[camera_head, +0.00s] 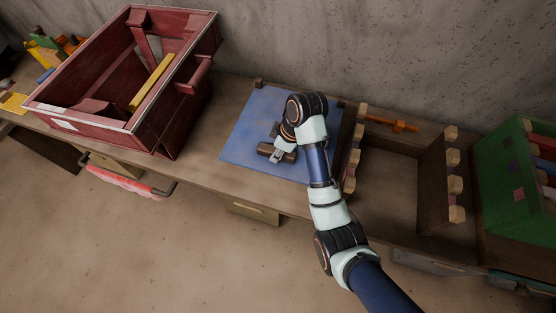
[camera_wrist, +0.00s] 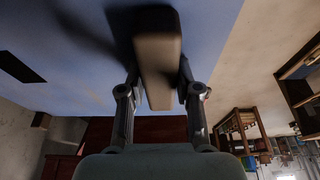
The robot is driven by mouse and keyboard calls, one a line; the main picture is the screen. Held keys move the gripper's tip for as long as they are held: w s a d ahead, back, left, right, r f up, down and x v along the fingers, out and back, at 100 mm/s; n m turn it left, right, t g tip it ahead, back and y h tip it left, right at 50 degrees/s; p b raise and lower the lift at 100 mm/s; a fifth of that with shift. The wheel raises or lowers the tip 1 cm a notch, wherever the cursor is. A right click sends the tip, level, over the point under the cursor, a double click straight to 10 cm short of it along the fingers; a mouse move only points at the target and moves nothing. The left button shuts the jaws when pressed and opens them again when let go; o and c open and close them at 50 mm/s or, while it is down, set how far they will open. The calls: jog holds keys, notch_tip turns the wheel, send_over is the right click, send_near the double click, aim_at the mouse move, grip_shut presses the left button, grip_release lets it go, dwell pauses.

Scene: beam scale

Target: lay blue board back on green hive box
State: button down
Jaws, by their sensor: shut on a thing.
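The blue board (camera_head: 248,125) is a flat square in the middle of the head view, over the workbench. Whether it rests on the bench or hangs just above it I cannot tell. A brown block handle (camera_head: 268,149) stands on its face. My gripper (camera_head: 281,153) is shut on that handle; in the wrist view my gripper (camera_wrist: 158,88) has a finger on each side of the handle (camera_wrist: 157,50), with the board (camera_wrist: 60,60) behind. The green box (camera_head: 505,185) stands at the right edge, partly cut off, with coloured pieces at its top. My arm hides the board's right part.
A big open red box (camera_head: 180,115) stands at the left with a yellow bar (camera_head: 152,82) inside. A wooden rack with knobbed side walls (camera_head: 440,175) lies between board and green box. An orange tool (camera_head: 390,122) lies behind it. A concrete wall (camera_head: 380,50) closes the back.

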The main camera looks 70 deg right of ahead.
notch_tip(320, 180, up, 10)
jog(key=p, duration=0.8)
